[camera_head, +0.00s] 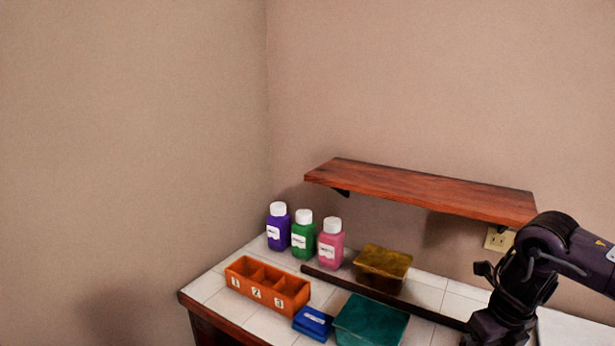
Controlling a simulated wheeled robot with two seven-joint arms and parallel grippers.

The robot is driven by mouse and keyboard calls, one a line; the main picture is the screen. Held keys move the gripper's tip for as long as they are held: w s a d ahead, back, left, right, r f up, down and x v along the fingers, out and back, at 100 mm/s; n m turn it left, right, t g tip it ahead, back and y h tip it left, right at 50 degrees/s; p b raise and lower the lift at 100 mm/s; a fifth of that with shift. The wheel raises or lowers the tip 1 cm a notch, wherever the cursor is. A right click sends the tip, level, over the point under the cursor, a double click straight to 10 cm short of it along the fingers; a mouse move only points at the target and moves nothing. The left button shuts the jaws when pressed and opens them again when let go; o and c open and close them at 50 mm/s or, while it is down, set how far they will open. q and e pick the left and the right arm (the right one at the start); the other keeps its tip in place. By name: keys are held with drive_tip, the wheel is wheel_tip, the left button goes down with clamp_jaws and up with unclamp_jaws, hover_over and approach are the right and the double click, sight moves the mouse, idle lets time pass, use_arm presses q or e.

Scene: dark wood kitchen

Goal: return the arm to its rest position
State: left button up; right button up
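One dark arm of mine (535,265) comes in from the right and bends down over the right part of the tiled counter (436,292). Its lower end runs to the bottom edge of the head view, and no fingertips can be made out there. My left arm and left gripper are not in view. I see nothing held in the part of the arm that shows.
An orange tray (237,281), numbered 1 to 3, stands at the counter's left. Purple (278,231), green (303,239) and pink (330,247) bottles stand behind it. Yellow (383,267), teal (370,323) and blue (313,323) boxes are nearby. A wooden shelf (420,189) overhangs the back.

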drive_tip(key=a+f+m+t+y, duration=0.15)
drive_tip(key=a+f, duration=0.25)
drive_tip(key=a, duration=0.8)
drive_tip(key=a+f+t+y, duration=0.15)
drive_tip(key=a+f, duration=0.25)
drive_tip(key=a, duration=0.8)
drive_tip(key=s+a+r+m+t+y, duration=0.2)
drive_tip(key=s+a+r+m, duration=0.1)
drive_tip(key=a+m, duration=0.3)
drive_tip(key=s+a+r+m+t+y, duration=0.2)
drive_tip(key=s+a+m, duration=0.1)
drive_tip(key=a+m, duration=0.35)
drive_tip(key=s+d+f+m+g+h, duration=0.35)
drive_tip(key=s+d+m, duration=0.35)
drive_tip(key=d+m, duration=0.4)
drive_tip(key=s+d+f+m+g+h, duration=0.2)
drive_tip(key=s+d+f+m+h, duration=0.4)
drive_tip(key=d+m, duration=0.55)
wheel_tip(320, 180, down, 29)
drive_tip(key=s+y, duration=0.2)
drive_tip(key=s, duration=0.1)
drive_tip(key=s+d+f+g, duration=0.1)
drive_tip(key=s+f, duration=0.8)
drive_tip(key=s+d+f+g, duration=0.1)
drive_tip(key=s+d+f, duration=0.1)
drive_tip(key=s+f, duration=0.6)
drive_tip(key=shift+s+d+f, duration=0.25)
drive_tip(key=shift+s+f, duration=0.15)
drive_tip(key=shift+s, duration=0.75)
